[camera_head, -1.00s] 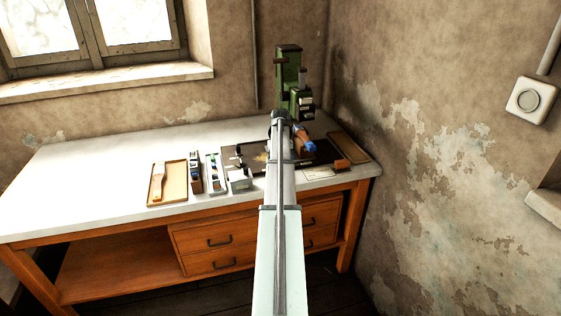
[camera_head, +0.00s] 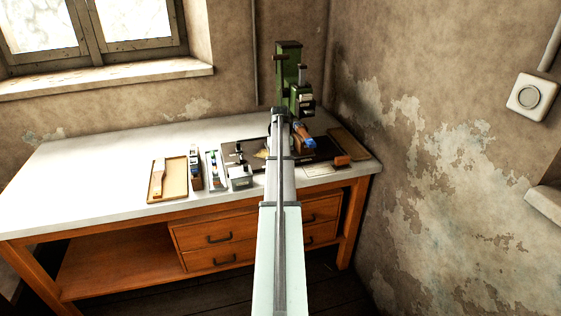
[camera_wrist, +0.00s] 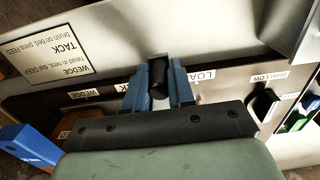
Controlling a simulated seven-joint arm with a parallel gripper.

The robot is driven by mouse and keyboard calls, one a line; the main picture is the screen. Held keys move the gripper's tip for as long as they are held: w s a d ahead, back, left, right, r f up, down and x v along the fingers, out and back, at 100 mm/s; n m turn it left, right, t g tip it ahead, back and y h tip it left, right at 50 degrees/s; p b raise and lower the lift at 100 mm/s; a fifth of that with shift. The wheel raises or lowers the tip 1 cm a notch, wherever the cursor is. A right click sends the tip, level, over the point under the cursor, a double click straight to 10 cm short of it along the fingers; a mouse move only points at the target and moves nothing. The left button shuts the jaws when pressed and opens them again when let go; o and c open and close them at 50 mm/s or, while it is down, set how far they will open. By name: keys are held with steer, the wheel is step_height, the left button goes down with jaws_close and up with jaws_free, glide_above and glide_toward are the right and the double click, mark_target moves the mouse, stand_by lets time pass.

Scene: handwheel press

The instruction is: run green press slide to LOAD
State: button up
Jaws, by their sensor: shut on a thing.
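The green press (camera_head: 288,62) stands at the back right of the bench in the head view. Its lower part is partly hidden behind my arm. In the wrist view my gripper (camera_wrist: 160,84) has its two blue fingers on either side of a black cylindrical handle (camera_wrist: 160,77) and is shut on it. A LOAD label (camera_wrist: 202,76) sits just right of the fingers. A WEDGE label (camera_wrist: 82,95) is to the left, and a SHALLOW label (camera_wrist: 269,76) is to the right. The slide itself cannot be made out clearly.
A black knob (camera_wrist: 264,104) is right of my gripper, and a blue piece (camera_wrist: 28,142) is at the left. A printed card (camera_wrist: 62,46) lies upper left. On the bench, a wooden tray (camera_head: 183,185) and several small fixtures stand left of my arm. The bench's left side is clear.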

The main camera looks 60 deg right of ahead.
steer(key=shift+w+a, duration=3.2)
steer(key=o, duration=1.3)
steer(key=shift+a, duration=0.1)
steer(key=shift+c, duration=0.2)
steer(key=shift+w, duration=0.1)
steer(key=shift+c, duration=0.2)
steer(key=shift+r, duration=0.1)
